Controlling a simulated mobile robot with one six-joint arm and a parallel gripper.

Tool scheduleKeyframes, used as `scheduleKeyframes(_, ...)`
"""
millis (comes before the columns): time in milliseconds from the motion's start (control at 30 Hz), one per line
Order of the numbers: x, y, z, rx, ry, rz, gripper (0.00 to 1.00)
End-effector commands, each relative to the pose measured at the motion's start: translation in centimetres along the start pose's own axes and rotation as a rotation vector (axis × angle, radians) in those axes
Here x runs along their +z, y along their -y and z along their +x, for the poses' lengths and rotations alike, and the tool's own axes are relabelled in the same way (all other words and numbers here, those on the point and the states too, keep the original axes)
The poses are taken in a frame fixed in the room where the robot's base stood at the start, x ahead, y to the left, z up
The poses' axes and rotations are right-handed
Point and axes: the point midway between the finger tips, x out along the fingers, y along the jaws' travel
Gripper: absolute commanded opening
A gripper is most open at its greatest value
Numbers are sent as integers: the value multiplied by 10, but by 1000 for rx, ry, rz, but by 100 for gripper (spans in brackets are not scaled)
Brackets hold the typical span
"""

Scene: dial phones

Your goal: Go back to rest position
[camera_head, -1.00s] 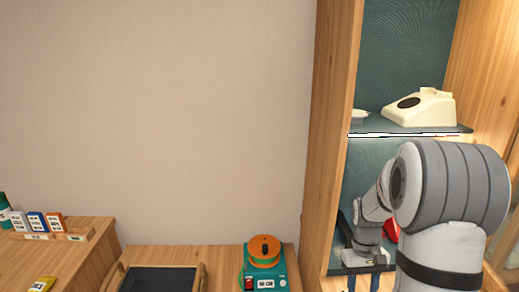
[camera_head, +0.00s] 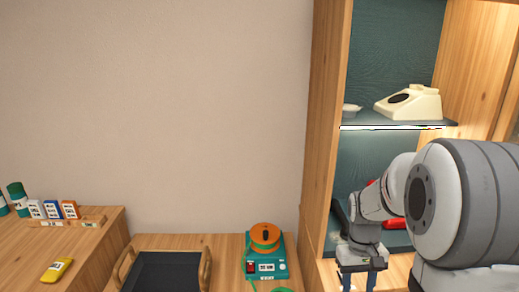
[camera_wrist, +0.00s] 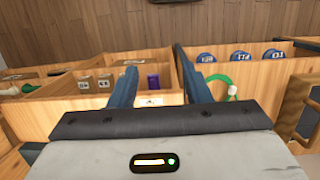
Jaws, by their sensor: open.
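My gripper (camera_head: 358,277) is at the lower right of the head view, in front of the shelf cabinet, with its blue fingers pointing down. In the wrist view my gripper (camera_wrist: 158,88) shows its two blue fingers spread apart with nothing held between them. Beyond the fingers are wooden compartments (camera_wrist: 75,103) with small labelled blocks, a purple block (camera_wrist: 153,81) and round blue labelled pieces (camera_wrist: 241,57). A green ring-shaped piece (camera_wrist: 217,80) lies just right of the right finger.
The shelf (camera_head: 352,124) holds a cream dial phone (camera_head: 412,104); a red object (camera_head: 395,217) is partly hidden behind my arm. A teal device with an orange dial (camera_head: 265,256) and a dark tray (camera_head: 165,278) stand left. A yellow item (camera_head: 56,270) lies on the left desk.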

Motion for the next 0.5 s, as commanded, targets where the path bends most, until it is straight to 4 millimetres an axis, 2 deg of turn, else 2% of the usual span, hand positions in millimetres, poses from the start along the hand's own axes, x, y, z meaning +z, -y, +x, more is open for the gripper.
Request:
scheduleKeyframes(233,35,29,-31,12,-116,6,44)
scheduleKeyframes(500,97,69,-56,3,-303,18,44)
